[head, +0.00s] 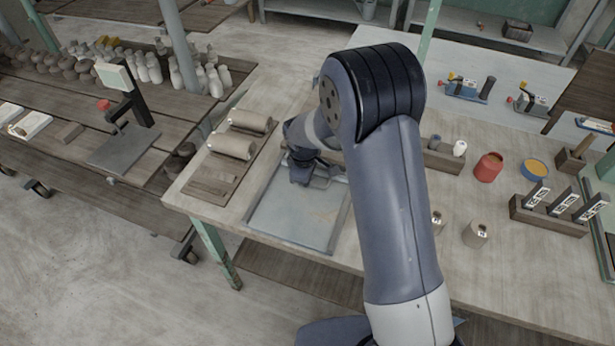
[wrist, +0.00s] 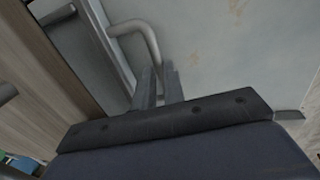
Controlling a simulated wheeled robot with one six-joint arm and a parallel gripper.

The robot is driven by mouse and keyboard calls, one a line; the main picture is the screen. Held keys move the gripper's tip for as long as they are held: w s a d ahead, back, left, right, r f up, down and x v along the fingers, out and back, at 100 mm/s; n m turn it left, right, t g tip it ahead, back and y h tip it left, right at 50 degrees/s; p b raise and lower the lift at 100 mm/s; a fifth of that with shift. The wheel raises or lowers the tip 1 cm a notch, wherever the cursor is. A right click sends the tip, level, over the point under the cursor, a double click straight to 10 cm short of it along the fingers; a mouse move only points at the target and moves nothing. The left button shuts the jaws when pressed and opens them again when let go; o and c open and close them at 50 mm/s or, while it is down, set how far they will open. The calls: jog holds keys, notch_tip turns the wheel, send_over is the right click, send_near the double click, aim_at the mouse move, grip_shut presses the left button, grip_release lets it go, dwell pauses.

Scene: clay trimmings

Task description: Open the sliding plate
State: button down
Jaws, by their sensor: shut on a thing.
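The sliding plate (head: 295,215) is a flat pale grey sheet in a raised metal frame on the workbench. In the wrist view the plate (wrist: 230,65) shows light rust spots. A bent grey bar handle (wrist: 145,32) stands on it, running down to my fingers. My gripper (wrist: 159,75) is shut on the handle; the exact contact is partly hidden by the fingers. In the head view my gripper (head: 303,178) is low over the plate's far end, and my arm covers part of the right side. A darker grey strip (wrist: 78,58) lies left of the plate's edge.
Clay rolls (head: 235,145) lie on a wooden board left of the frame. The bench's front edge is near the frame.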

jog(key=s+a+b, duration=0.1)
jog(key=s+a, duration=0.1)
jog(key=s, duration=0.4)
jog(key=s+a+b, duration=0.2)
jog(key=s, duration=0.4)
jog(key=s+a+b, duration=0.1)
jog(key=s+a, duration=0.1)
jog(key=s, duration=0.4)
jog(key=shift+a+b, duration=0.25)
jog(key=shift+b, duration=0.1)
jog(key=c, duration=1.5)
grip_release()
jog(key=shift+w, duration=0.1)
notch_tip(320, 180, up, 11)
jog(key=s, duration=0.2)
jog(key=shift+a+f, duration=0.15)
jog(key=shift+a, duration=0.2)
